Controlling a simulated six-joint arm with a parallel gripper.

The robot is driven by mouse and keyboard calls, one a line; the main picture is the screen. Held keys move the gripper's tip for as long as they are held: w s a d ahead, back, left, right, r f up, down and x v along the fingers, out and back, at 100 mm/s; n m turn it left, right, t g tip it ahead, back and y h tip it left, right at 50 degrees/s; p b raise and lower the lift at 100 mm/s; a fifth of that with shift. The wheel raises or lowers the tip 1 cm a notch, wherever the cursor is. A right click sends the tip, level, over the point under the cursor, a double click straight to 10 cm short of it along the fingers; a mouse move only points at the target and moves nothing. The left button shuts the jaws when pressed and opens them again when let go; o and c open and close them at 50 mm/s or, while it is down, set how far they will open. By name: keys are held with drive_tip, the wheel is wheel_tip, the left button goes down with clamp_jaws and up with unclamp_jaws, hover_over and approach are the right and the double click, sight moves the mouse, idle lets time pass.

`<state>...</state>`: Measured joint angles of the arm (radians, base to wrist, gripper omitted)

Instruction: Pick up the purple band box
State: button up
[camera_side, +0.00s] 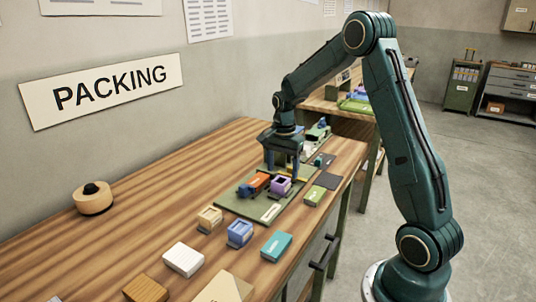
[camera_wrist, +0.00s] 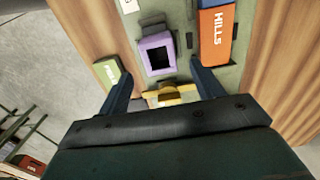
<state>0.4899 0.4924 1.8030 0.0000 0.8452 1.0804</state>
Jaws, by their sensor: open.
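The purple box (camera_side: 280,187) with a dark open top sits on the green mat (camera_side: 238,208), just right of an orange box (camera_side: 258,181). In the wrist view the purple box (camera_wrist: 144,60) is near the top centre, upright and apart from both fingers. My gripper (camera_side: 284,172) is open, pointing down just behind the purple box in the side view. In the wrist view my gripper (camera_wrist: 160,82) has a finger on each side, with a yellow piece (camera_wrist: 168,95) between them. Nothing is held.
A green box (camera_side: 315,196) lies right of the mat, beside a dark pad (camera_side: 328,180). Tan (camera_side: 210,219), blue (camera_side: 239,233), teal (camera_side: 276,246) and white (camera_side: 183,260) boxes stand nearer the camera. The table's left part is mostly clear.

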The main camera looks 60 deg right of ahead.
sight(283, 178)
drive_tip(key=shift+d+f, duration=0.15)
drive_tip(key=shift+f, duration=2.2)
drive_tip(key=shift+c, duration=0.3)
drive_tip(key=c, duration=1)
